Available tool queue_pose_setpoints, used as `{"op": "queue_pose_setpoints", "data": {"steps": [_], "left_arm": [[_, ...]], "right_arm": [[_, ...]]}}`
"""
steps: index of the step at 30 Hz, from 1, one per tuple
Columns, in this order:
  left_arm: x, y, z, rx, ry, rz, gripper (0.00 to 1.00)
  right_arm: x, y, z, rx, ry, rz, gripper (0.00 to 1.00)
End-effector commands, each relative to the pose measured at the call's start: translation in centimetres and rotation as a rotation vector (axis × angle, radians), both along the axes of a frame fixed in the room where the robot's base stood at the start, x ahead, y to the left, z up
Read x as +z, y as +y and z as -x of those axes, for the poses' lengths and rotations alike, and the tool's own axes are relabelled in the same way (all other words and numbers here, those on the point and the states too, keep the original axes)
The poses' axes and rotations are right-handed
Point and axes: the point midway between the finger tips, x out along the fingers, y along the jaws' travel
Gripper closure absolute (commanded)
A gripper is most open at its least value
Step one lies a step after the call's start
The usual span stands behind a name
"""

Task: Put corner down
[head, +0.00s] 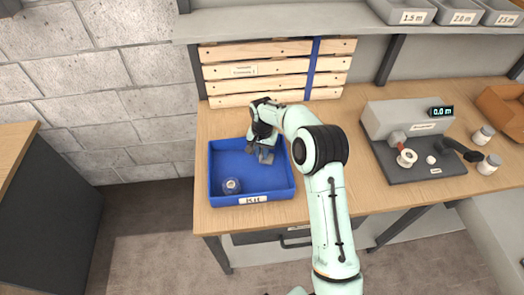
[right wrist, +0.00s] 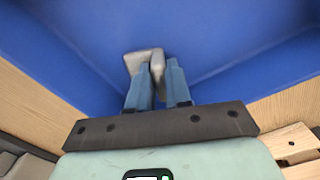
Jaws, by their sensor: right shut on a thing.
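The corner is a small light-grey bent piece (head: 266,158), low over or in the blue tray (head: 252,201) on the workbench. My right gripper (head: 258,148) reaches down into the tray and is shut on the corner. In the right wrist view the corner (right wrist: 143,61) shows between and beyond the two blue-grey fingertips (right wrist: 161,75), with the blue tray walls around it. Whether the corner touches the tray floor I cannot tell. My left gripper is not in view.
A small round spool-like item (head: 231,186) lies in the tray's front left. A slatted wooden pallet panel (head: 275,72) leans behind the tray. A grey device (head: 410,118) with a "0.0 m" display stands right, beside small jars (head: 488,165). Bare bench lies between.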

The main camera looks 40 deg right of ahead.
Motion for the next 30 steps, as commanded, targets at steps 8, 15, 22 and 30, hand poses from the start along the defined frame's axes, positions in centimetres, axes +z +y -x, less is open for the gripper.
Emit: {"op": "queue_pose_setpoints", "data": {"steps": [8,15,22,30], "left_arm": [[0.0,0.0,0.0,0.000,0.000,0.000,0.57],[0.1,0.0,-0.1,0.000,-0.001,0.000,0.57],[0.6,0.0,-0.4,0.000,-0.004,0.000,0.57],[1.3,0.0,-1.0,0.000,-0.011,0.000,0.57]], "right_arm": [[-0.1,0.0,0.0,0.000,0.000,0.000,0.56],[1.0,0.0,-0.1,0.000,-0.002,0.001,0.56],[5.5,0.0,-0.1,0.000,-0.006,0.001,0.56],[10.7,-0.1,0.0,0.000,-0.003,0.000,0.56]]}}
